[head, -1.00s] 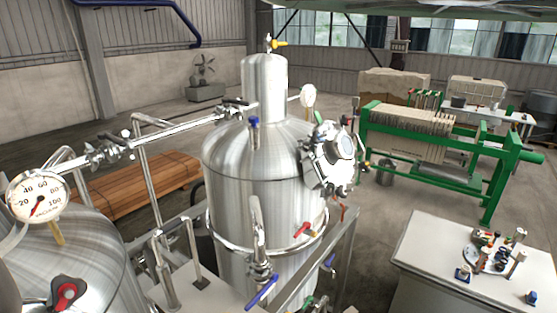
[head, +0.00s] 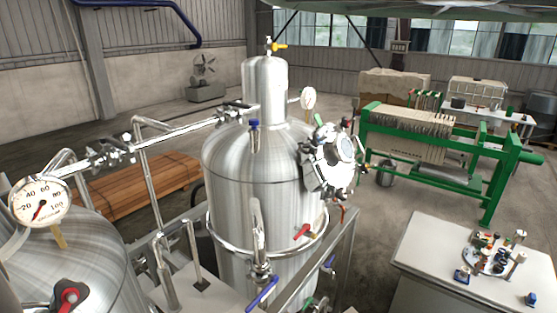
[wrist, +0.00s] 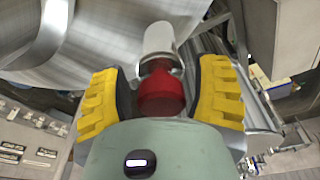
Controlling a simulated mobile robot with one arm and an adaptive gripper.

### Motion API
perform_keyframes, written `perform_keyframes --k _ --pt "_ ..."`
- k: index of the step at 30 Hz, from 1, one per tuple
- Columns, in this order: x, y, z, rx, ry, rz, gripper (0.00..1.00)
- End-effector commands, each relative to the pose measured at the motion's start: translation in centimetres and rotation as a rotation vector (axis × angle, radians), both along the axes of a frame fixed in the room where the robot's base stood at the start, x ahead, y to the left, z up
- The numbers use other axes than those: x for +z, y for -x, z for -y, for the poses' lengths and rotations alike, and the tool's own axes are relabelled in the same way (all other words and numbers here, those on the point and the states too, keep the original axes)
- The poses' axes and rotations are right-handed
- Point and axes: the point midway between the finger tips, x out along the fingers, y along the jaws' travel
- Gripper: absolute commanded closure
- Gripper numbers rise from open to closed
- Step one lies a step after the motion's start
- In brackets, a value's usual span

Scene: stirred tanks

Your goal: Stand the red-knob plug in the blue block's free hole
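In the wrist view the red-knob plug (wrist: 161,97) lies between the yellow fingers of my gripper (wrist: 160,88). Its silver shank (wrist: 158,38) points away from the palm, with nothing visibly supporting its far end. My gripper is not visible in the head view. In the head view a small blue block (head: 462,277) sits at the left of the items on the white table. Its holes are too small to tell.
The white table (head: 425,265) at lower right also carries a cluster of small parts (head: 492,255) and a round blue piece (head: 531,299). A large steel tank (head: 250,170) stands in the middle, left of the table. A green filter press (head: 440,140) stands behind.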

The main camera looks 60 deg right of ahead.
Motion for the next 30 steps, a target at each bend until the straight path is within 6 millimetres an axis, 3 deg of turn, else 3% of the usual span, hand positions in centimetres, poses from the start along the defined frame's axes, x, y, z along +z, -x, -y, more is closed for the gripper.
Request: perform_keyframes --k 2,17,30 --pt "0.01 -0.04 0.09 -0.002 0.0 0.0 0.47" --pt "-0.02 -0.04 0.0 0.0 0.0 0.002 0.98" --pt "-0.02 -0.05 -0.04 0.0 0.0 0.003 1.0"
